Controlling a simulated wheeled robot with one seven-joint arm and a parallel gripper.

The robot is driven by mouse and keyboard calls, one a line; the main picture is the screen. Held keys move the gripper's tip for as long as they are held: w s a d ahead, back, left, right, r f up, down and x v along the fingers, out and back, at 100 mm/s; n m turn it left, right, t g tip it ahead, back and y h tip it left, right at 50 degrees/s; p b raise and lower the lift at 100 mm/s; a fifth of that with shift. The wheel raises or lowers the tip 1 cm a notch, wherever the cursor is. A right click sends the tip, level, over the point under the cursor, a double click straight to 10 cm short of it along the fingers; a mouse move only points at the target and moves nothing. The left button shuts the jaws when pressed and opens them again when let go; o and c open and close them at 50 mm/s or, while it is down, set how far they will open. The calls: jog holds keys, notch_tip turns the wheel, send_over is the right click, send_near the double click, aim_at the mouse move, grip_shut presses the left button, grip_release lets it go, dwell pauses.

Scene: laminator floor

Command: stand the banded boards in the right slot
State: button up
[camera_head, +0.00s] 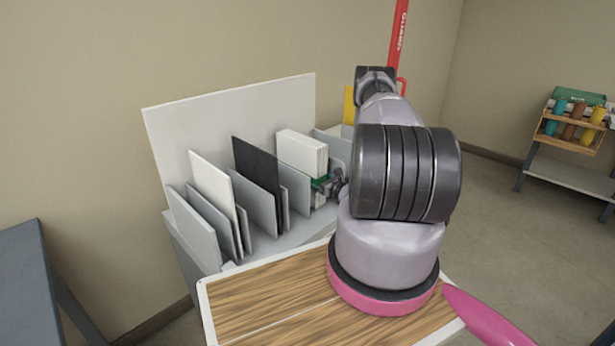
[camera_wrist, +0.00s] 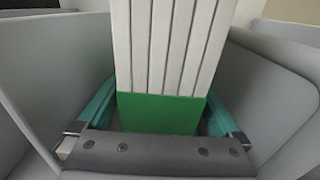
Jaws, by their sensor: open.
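The banded boards (camera_head: 301,153) are a stack of white boards standing upright in the right slot of the grey rack (camera_head: 183,266), between two grey dividers. Their green band (camera_wrist: 158,113) shows large in the wrist view, with the white board edges (camera_wrist: 170,45) above it. My gripper (camera_head: 327,184) is at the stack's front edge, at band height. In the wrist view its jaws (camera_wrist: 158,108) are open, with one teal finger on each side of the band. Whether the fingers touch the stack is unclear. The foot of the stack is mostly hidden.
A black board (camera_head: 256,165) stands in the middle slot and a thin white board (camera_head: 212,190) in the left one. Grey dividers (camera_wrist: 270,85) are close on both sides of my gripper. A wood-topped surface (camera_head: 265,305) lies in front, looking empty where visible.

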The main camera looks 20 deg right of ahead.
jog(key=v, duration=0.9)
jog(key=shift+s, duration=0.3)
jog(key=shift+d, duration=0.1)
